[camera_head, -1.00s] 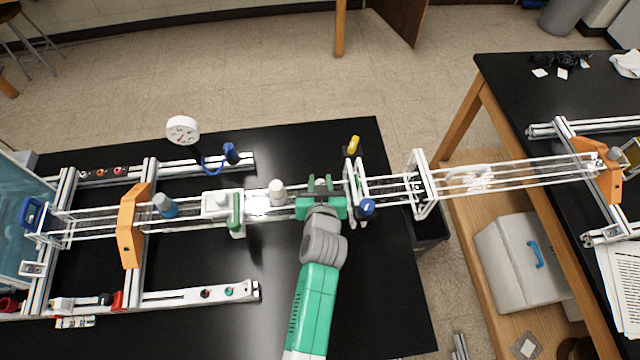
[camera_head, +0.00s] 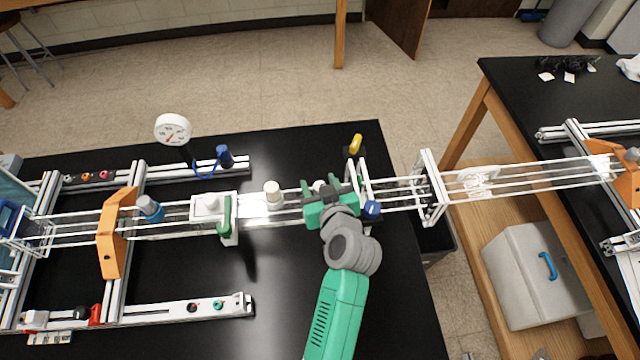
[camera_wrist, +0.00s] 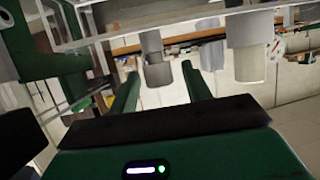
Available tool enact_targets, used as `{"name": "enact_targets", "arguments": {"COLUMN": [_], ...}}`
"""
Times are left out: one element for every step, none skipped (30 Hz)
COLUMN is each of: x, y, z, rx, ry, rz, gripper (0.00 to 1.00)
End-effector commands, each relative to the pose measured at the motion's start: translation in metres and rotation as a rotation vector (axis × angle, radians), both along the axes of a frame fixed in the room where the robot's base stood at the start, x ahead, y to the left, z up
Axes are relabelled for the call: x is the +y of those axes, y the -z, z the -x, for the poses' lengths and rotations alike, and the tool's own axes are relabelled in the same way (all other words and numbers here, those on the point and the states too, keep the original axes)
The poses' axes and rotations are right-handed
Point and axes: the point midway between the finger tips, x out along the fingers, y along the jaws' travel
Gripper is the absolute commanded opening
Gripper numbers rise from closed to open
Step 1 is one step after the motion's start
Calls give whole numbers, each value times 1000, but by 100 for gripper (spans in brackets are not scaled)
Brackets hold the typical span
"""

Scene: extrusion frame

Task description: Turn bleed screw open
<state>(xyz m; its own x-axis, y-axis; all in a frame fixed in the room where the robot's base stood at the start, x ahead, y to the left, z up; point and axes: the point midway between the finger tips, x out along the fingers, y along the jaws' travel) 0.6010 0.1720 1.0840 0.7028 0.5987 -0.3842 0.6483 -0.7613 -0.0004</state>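My gripper (camera_head: 331,190) is at the clear tube rig, just left of the white end plate with the blue knob. In the wrist view its two green fingers (camera_wrist: 160,88) are apart with nothing between them. A small pale cap (camera_head: 319,186), possibly the bleed screw, shows at the fingers, partly hidden by the gripper. In the wrist view a grey-white cylinder (camera_wrist: 157,62) lies ahead of the gap between the fingertips, seemingly apart from them. A larger cylinder (camera_wrist: 248,48) is to its right. I cannot tell for certain which part is the bleed screw.
A white capped port (camera_head: 272,192) and a green lever (camera_head: 226,216) stand to the left on the tube. A blue knob (camera_head: 371,208) and a yellow handle (camera_head: 356,144) are close on the right. A dial gauge (camera_head: 173,130) stands behind. The black bench (camera_head: 280,290) in front is clear.

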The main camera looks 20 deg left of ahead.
Motion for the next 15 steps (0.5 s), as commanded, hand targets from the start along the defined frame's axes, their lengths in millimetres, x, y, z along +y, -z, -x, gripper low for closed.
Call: {"name": "enact_targets", "arguments": {"x": [0,0,0,0,-1,-4,-6,-9,-14,-18,-22,-27,-31,-34,-38], "y": [0,0,0,-1,-1,-3,-5,-6,-10,-12,-14,-18,-19,-22,-24], "z": [0,0,0,0,1,4,6,11,16,21,26,32,36,39,44], "rx": [-1,-1,-1,-1,-1,-2,-3,-1,-1,-1,-1,-1,-1,-2,-1], "ry": [0,0,0,0,1,1,2,2,2,2,2,2,2,2,2], "rz": [-1,-1,-1,-1,0,-1,-1,-1,-1,-1,-1,-1,-1,-1,-1], "gripper": [48,48,48,48,48,48,48,48,48,48,48,48,48,48,48]}}
